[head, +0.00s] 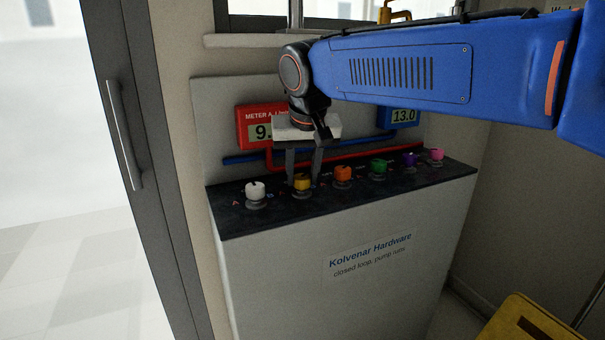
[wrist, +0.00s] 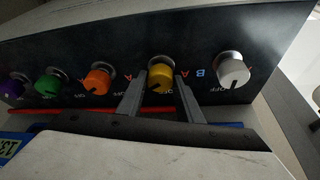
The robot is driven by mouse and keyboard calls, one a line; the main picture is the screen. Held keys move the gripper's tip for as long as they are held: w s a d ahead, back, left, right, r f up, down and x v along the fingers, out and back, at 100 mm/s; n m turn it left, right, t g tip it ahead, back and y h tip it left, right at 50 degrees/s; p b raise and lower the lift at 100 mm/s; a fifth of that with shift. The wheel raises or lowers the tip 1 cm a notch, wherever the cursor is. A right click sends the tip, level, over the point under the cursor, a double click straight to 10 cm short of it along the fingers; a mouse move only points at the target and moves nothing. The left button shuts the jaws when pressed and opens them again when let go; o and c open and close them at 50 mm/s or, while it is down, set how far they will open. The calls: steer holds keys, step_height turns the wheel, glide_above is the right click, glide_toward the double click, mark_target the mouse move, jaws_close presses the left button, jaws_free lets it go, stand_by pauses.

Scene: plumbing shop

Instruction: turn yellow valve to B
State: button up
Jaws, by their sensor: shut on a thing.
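The yellow valve (head: 302,183) is a round knob on the dark sloping panel, second from the left in the head view. It also shows in the wrist view (wrist: 160,77), with a dark pointer mark on its lower side, toward the OFF label. An A label shows beside it; its B label I cannot make out clearly. My gripper (head: 303,180) reaches down from above with its two grey fingers on either side of the yellow knob, shut on it. In the wrist view the fingers (wrist: 158,92) flank the knob.
A white knob (head: 255,191) stands left of the yellow one, an orange knob (head: 343,174) right of it. Green (head: 378,167), purple (head: 409,160) and pink (head: 437,155) knobs follow. A red meter (head: 256,127) and blue meter (head: 403,116) are behind, with red and blue pipes.

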steer(key=o, duration=1)
steer(key=shift+o, duration=0.2)
steer(key=v, duration=1.7)
steer(key=shift+r, duration=0.15)
